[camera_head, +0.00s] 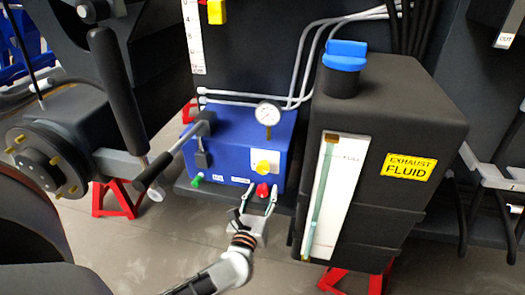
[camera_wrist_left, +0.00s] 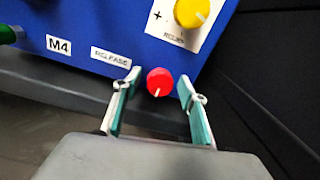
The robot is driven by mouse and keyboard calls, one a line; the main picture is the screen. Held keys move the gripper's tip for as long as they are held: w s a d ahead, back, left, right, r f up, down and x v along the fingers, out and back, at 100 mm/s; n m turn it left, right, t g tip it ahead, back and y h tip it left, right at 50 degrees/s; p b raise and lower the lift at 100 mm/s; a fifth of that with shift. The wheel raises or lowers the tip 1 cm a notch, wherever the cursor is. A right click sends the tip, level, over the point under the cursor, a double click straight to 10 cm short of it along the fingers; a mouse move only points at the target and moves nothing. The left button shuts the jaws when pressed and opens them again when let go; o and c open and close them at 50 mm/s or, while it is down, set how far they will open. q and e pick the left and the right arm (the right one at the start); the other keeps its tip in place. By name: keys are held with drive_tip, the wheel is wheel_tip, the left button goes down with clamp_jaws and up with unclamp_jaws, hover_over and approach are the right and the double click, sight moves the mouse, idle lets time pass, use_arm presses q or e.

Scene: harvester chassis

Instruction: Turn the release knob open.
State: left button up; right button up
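The release knob (camera_head: 263,190) is red and sits low on the front of a blue box (camera_head: 225,135). In the left wrist view the red knob (camera_wrist_left: 160,82) has a white pointer mark pointing down, and a label reading RELEASE (camera_wrist_left: 110,57) is to its left. My left gripper (camera_head: 260,198) is open in front of the box. In the left wrist view its two fingers (camera_wrist_left: 158,95) stand on either side of the knob, with a visible gap on each side. My right gripper is not in view.
A yellow knob (camera_wrist_left: 192,12) sits above the red one. A green fitting (camera_head: 197,180) and a black lever (camera_head: 165,165) are to the left. The black exhaust fluid tank (camera_head: 400,130) stands close on the right. Grey floor is open in front.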

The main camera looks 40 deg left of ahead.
use_arm(q)
drive_tip(key=v, duration=0.7)
drive_tip(key=shift+s+d, duration=0.15)
idle(0.3)
